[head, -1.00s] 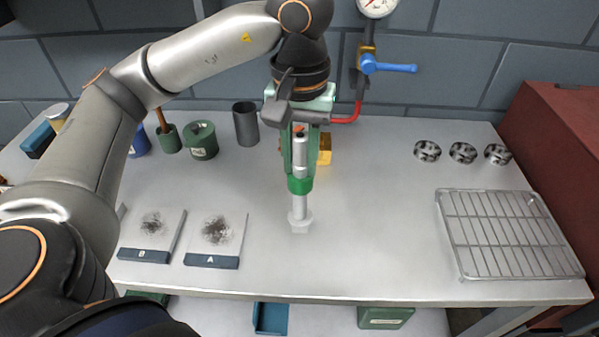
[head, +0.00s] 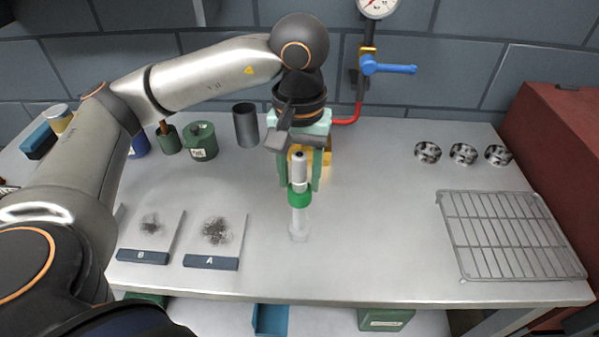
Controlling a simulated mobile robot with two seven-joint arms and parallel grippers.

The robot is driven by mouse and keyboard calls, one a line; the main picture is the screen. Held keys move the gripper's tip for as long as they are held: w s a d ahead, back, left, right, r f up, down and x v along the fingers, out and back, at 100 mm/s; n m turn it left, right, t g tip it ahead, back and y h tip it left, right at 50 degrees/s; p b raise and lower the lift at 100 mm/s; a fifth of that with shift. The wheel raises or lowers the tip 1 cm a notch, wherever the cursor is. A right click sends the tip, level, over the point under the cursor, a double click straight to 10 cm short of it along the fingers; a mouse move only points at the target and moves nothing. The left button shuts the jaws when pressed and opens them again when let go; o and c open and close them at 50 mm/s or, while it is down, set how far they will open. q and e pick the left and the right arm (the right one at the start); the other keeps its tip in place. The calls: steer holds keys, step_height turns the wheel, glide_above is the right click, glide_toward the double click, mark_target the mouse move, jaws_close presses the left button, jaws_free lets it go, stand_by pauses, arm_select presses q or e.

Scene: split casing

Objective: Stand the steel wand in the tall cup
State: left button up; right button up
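The steel wand (head: 299,168) is upright over the middle of the bench, with a dark top end and a green collar (head: 300,199). Below the collar is a pale, see-through section (head: 299,225) whose lower end appears to meet the bench top. My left gripper (head: 300,187) points down around the wand's upper part. Its green fingers are on either side, with gaps to the wand, so it looks open. The tall cup (head: 246,127), a dark grey cylinder, stands upright at the back, left of the gripper. My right gripper is out of view.
A green canister (head: 201,141) and a green pot (head: 168,139) stand left of the cup. Plates B (head: 143,255) and A (head: 211,262) bear dark filings. A wire rack (head: 510,235) lies at right; a yellow block (head: 325,152) is behind the gripper. The bench's centre right is clear.

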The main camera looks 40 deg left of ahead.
arm_select(q)
steer(key=shift+o, duration=0.5)
steer(key=shift+r+p, duration=0.25)
steer(key=shift+p, duration=0.05)
step_height(320, 180, up, 12)
steer(key=shift+f+p, duration=0.1)
steer(key=shift+p, duration=0.95)
